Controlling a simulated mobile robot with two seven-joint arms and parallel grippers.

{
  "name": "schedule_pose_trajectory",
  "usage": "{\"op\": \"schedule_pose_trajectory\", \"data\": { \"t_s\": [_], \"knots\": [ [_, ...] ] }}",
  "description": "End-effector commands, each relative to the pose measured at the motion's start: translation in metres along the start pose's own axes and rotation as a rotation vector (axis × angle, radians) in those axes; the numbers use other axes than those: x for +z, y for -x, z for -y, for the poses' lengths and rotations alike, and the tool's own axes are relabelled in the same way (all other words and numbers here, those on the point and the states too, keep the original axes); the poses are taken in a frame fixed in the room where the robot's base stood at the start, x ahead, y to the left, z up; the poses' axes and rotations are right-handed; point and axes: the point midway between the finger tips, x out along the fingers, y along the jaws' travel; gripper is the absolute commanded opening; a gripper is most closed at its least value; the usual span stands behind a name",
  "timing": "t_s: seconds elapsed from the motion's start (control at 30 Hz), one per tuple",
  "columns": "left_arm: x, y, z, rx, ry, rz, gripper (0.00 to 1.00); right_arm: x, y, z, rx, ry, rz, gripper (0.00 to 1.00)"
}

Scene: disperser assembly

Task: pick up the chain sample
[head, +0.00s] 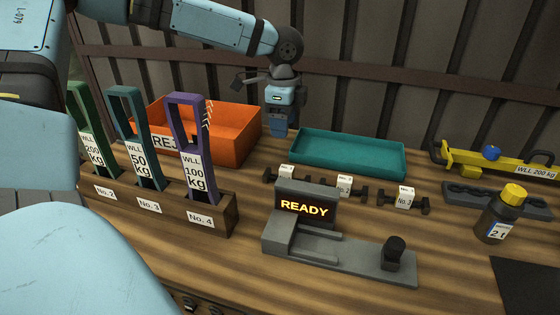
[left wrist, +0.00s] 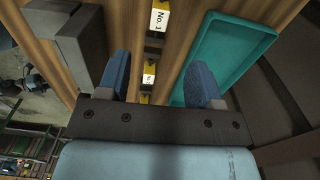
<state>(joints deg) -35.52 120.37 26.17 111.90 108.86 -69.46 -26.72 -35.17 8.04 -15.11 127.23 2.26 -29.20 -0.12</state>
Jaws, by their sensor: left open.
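My left gripper (head: 279,124) points down over the table between the orange bin and the teal tray, behind the left end of a row of small dark holders. In the left wrist view its two blue fingers (left wrist: 158,82) are apart with nothing held between them. The row has a left holder (head: 287,173), a middle holder (head: 343,187) and a right holder (head: 404,198), each with a white label. In the left wrist view a label reading No. 1 (left wrist: 160,18) shows beyond the fingers. I cannot clearly make out a chain sample. My right gripper is not in view.
The teal tray (head: 347,140) and orange REJECT-side bin (head: 232,145) flank the gripper. A grey device (head: 306,208) reading READY stands in front of the row. A wooden rack (head: 225,218) with tall gauges is left; a yellow-capped bottle (head: 502,213) and yellow bar (head: 500,163) are right.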

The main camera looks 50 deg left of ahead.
Motion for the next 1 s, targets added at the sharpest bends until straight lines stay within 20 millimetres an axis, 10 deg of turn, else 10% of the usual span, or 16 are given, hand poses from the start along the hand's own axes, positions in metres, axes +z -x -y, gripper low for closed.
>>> {"op": "schedule_pose_trajectory", "data": {
  "t_s": [0.83,1.0],
  "knots": [
    [-0.005,-0.105,0.0,0.002,-0.002,0.002,0.6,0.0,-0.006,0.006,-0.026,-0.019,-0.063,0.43],
    [-0.008,-0.131,0.001,0.002,-0.002,0.002,0.6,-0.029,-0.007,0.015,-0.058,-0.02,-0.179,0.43]
  ]
}}
